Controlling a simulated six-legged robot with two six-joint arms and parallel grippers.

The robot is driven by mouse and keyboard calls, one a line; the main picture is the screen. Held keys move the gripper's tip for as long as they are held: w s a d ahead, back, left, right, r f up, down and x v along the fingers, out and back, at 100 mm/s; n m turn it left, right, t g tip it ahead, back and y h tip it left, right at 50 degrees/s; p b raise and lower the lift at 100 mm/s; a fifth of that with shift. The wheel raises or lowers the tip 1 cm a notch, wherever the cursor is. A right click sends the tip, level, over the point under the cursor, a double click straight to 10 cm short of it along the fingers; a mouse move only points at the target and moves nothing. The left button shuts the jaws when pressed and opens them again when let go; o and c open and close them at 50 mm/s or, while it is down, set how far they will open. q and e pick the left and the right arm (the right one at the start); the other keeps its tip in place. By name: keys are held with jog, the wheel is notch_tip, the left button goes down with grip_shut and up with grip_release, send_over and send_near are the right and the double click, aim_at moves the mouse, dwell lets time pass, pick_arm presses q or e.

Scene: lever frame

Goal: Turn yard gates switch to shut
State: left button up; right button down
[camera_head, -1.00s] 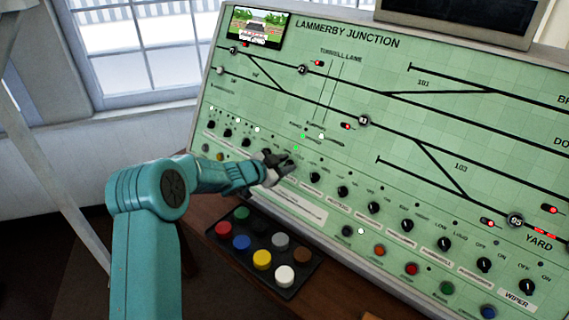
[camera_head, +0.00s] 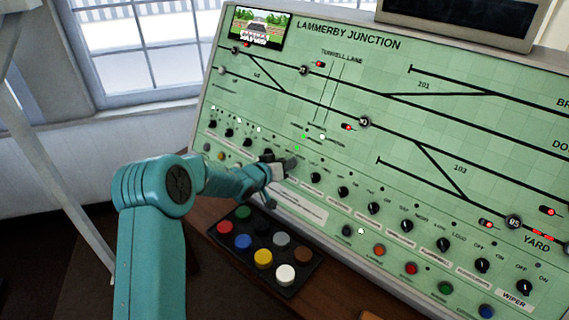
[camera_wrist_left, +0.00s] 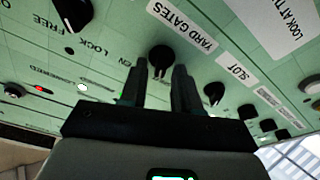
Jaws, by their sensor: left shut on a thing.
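The yard gates switch (camera_wrist_left: 161,57) is a black rotary knob on the green panel, beside its white "YARD GATES" label (camera_wrist_left: 182,26) in the left wrist view. My left gripper (camera_wrist_left: 160,72) has its two dark fingers on either side of this knob and is shut on it. In the head view my left gripper (camera_head: 281,166) is at the panel's row of black knobs, and it hides the switch there. I cannot clearly read which way the knob points. My right gripper is not in view.
The sloping green panel (camera_head: 440,95) carries a track diagram. More black knobs stand close by, such as the slot knob (camera_wrist_left: 213,93). A black tray (camera_head: 305,264) of coloured round caps lies on the wooden desk below. A window (camera_head: 145,45) is behind at left.

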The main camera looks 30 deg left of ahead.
pick_arm(q)
jog(key=shift+n, duration=1.1)
jog(key=o, duration=0.7)
jog(key=shift+w, duration=0.1)
jog(key=shift+w+f, duration=0.1)
jog(key=b+v, duration=0.1)
jog(key=v, duration=1.5)
jog(key=shift+d+r+b, duration=0.25)
jog(key=shift+r+b, duration=0.05)
jog(key=shift+b, duration=0.1)
jog(key=shift+f, duration=0.1)
